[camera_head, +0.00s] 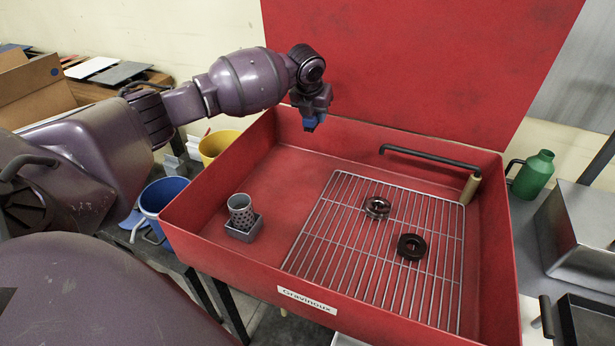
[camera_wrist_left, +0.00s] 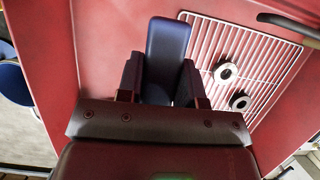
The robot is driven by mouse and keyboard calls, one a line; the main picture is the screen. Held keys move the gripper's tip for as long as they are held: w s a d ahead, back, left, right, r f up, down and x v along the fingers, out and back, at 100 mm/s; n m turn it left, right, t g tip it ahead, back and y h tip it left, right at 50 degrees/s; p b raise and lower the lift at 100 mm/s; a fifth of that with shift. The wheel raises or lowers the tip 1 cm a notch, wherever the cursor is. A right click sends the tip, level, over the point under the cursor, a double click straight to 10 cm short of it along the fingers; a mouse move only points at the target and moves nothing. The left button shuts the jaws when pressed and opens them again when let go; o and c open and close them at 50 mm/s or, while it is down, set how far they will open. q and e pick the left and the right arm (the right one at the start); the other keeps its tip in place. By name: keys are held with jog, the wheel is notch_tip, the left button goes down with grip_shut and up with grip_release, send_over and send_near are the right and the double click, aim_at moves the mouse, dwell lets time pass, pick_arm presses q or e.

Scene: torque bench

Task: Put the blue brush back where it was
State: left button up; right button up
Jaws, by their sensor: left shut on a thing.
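My left gripper (camera_head: 314,108) is above the back part of the red basin and points down. It is shut on the blue brush (camera_head: 310,123), of which only a small blue part shows below the fingers in the head view. In the left wrist view the blue brush (camera_wrist_left: 168,50) stands out between the two dark fingers (camera_wrist_left: 160,82). Its bristles cannot be made out. My right gripper is in neither view.
The red basin (camera_head: 340,314) holds a grey perforated cup (camera_head: 240,208) on a square base and a wire rack (camera_head: 345,230) with two dark rings (camera_head: 377,206) (camera_head: 411,246). A black bar handle (camera_head: 425,158) spans the back right. The raised red lid (camera_head: 420,60) stands behind.

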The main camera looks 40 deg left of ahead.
pick_arm(q)
jog(key=shift+s+f, duration=0.1)
jog(key=shift+f, duration=0.25)
jog(key=b, duration=0.2)
send_over(315, 177)
jog(key=s, duration=0.2)
jog(key=f, duration=1.3)
jog(key=shift+w+d, duration=0.2)
jog(key=shift+w, duration=0.05)
jog(key=shift+f, duration=0.55)
notch_tip(315, 177, down, 5)
jog(key=shift+r+b, duration=0.1)
jog(key=shift+b, duration=0.4)
jog(key=shift+f, duration=0.3)
jog(key=shift+r, duration=0.15)
